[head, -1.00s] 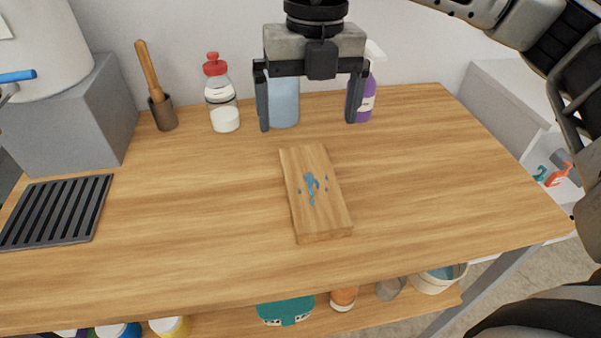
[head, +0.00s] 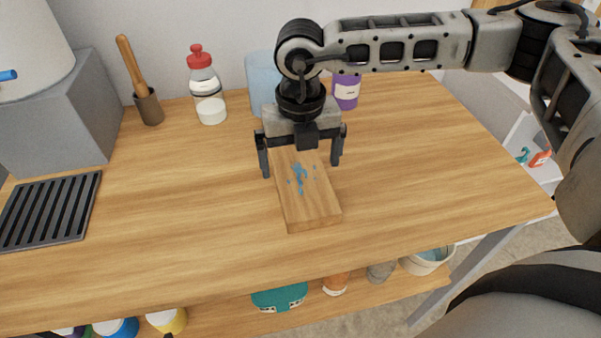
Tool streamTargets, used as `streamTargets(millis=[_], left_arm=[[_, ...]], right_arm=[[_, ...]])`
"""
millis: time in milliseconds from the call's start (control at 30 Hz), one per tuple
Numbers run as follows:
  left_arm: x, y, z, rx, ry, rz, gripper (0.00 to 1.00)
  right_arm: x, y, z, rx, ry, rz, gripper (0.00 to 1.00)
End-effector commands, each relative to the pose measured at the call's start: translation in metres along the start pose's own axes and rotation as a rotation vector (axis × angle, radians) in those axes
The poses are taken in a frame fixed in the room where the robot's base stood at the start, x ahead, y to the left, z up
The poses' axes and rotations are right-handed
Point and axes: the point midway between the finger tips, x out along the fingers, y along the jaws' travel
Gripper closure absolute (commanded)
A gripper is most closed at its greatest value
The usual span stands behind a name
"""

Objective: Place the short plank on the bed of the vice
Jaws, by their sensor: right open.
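The short plank (head: 308,205) lies flat on the wooden workbench, with blue paint stains on its top. My right gripper (head: 301,168) is open and low over the plank's far end, with one finger on each side of it. I cannot tell whether the fingers touch the plank. The far end of the plank is partly hidden by the gripper. No vice is clearly recognisable in this view; a blue-tipped handle (head: 8,75) shows at the left edge. My left gripper is not in view.
On the workbench (head: 420,190), a squeeze bottle (head: 207,90), a brush in a cup (head: 148,105), a light blue container (head: 261,80) and a purple bottle (head: 346,92) stand along the back. A grey block (head: 60,120) and slotted black plate (head: 50,210) are left. The bench front is clear.

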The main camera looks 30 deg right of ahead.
Motion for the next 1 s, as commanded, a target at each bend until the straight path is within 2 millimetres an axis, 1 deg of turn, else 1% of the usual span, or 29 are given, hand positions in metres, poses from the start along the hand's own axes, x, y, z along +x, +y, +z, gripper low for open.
streamTargets(millis=[100,200,433,467,500,567,600,667,700,867,1000], left_arm=[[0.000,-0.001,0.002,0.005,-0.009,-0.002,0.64],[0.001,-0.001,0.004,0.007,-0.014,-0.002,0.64],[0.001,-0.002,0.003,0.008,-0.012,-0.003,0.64],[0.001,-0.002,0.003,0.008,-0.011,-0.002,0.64],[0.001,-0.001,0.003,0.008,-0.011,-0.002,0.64],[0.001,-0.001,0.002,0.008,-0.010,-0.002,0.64],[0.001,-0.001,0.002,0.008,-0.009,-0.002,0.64],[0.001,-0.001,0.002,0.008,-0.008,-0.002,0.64],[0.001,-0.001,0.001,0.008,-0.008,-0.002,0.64],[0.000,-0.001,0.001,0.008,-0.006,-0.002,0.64],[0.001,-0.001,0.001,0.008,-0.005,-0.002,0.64]], right_arm=[[0.015,0.000,0.000,0.000,0.001,-0.001,0.00],[0.022,0.000,0.000,0.000,0.001,-0.001,0.00],[0.023,0.000,0.000,0.000,0.000,0.001,0.00],[0.023,0.000,0.000,0.000,0.000,0.001,0.08],[0.023,0.000,0.000,0.000,0.000,0.001,0.19],[0.023,0.000,0.000,0.000,0.000,0.001,0.36],[0.023,0.000,0.000,0.000,0.000,0.000,0.47],[0.022,0.000,0.001,0.000,-0.001,0.001,0.49],[0.022,0.000,0.001,0.000,-0.002,0.001,0.53],[0.022,0.000,0.001,0.000,-0.002,0.001,0.53],[0.017,0.000,0.001,0.000,-0.003,0.002,0.53]])
